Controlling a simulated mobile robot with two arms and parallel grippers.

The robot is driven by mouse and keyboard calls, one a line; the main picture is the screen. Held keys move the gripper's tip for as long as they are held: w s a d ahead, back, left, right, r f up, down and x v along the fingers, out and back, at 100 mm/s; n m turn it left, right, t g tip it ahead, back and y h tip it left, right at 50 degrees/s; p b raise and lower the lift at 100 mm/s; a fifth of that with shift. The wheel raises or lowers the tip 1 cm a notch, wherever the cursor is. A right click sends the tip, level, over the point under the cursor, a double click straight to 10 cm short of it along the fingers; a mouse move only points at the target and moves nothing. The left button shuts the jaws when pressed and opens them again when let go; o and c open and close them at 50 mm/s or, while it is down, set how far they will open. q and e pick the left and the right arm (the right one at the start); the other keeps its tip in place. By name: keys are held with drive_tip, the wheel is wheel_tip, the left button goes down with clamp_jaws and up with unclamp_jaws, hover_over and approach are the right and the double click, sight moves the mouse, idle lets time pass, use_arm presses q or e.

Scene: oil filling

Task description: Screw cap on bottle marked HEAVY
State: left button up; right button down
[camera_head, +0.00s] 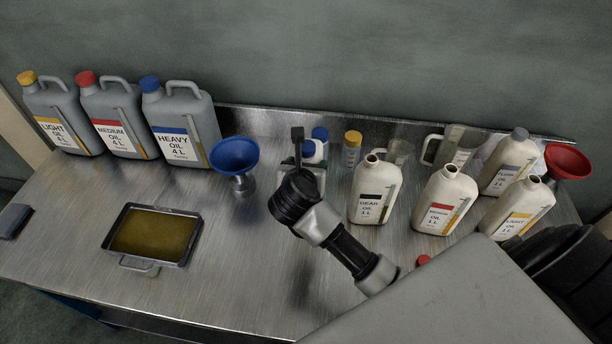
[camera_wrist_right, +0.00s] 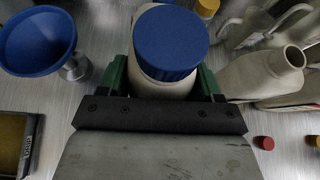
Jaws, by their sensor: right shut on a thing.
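In the right wrist view a blue cap (camera_wrist_right: 170,42) sits over the top of a white bottle (camera_wrist_right: 165,87), between the green fingers of my right gripper (camera_wrist_right: 163,86). The fingers are shut on the bottle's sides, just below the cap. In the head view my right gripper (camera_head: 308,168) is at the table's middle, with the white bottle (camera_head: 312,157) and blue cap (camera_head: 308,148) mostly hidden behind it. No label shows on this bottle. A large grey jug marked HEAVY OIL 4 L (camera_head: 184,125) stands at the back left with its own blue cap. My left gripper is out of view.
Grey LIGHT (camera_head: 64,112) and MEDIUM (camera_head: 112,118) jugs stand left. A blue funnel (camera_head: 235,157) is left of my gripper; an oil tray (camera_head: 192,253) lies front left. Open white GEAR (camera_head: 377,190) and MEDIUM (camera_head: 446,200) bottles stand right. A red cap (camera_wrist_right: 264,143) lies loose.

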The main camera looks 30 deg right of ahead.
idle(0.3)
wheel_tip(320, 180, down, 4)
drive_tip(key=shift+r+p, duration=0.1)
drive_tip(key=shift+p, duration=0.35)
drive_tip(key=shift+f, duration=0.25)
drive_tip(key=shift+c, duration=0.8)
unclamp_jaws()
